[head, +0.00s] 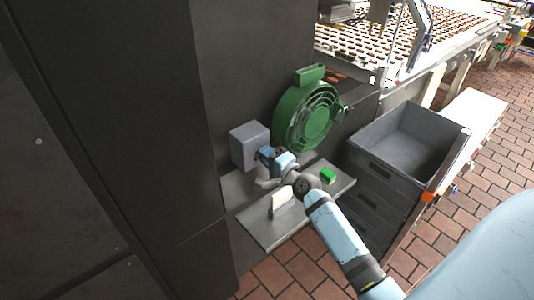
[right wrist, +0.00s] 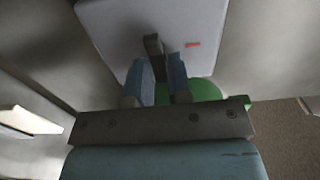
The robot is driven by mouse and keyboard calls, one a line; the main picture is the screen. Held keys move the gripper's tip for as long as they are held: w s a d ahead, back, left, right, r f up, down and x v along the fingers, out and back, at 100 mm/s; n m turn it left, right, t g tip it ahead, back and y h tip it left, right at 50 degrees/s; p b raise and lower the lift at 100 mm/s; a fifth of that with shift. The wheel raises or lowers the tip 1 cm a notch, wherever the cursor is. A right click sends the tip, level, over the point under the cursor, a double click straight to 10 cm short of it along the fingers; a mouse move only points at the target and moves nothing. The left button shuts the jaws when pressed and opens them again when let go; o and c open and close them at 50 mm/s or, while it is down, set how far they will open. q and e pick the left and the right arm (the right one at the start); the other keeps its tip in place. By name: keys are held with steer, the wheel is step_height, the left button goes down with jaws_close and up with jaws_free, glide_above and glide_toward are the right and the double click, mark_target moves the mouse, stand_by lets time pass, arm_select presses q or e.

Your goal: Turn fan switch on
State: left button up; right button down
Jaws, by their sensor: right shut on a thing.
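The grey switch box (head: 249,145) is fixed to the dark wall above a small shelf. In the right wrist view its pale front face (right wrist: 120,30) fills the top, with a dark lever (right wrist: 153,44) and a short red mark on it. My right gripper (head: 264,156) is at the front of the box. In the right wrist view the gripper (right wrist: 163,72) has its two blue fingers on either side of the lever, shut on it. The green fan (head: 309,117) stands to the right of the box. My left gripper is not in view.
The grey shelf (head: 256,226) below holds a small green block (head: 328,175) and a white upright piece (head: 281,199). Grey stacked crates (head: 376,172) stand close on the right. A conveyor with brown pieces (head: 430,35) is behind. A dark cabinet wall is at left.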

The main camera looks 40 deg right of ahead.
stand_by(0.4)
steer(key=c, duration=1.2)
jaws_free()
steer(key=shift+o, duration=0.2)
steer(key=s+d+b, duration=0.1)
steer(key=s+b, duration=0.1)
steer(key=s, duration=1.1)
steer(key=shift+s+b, duration=0.4)
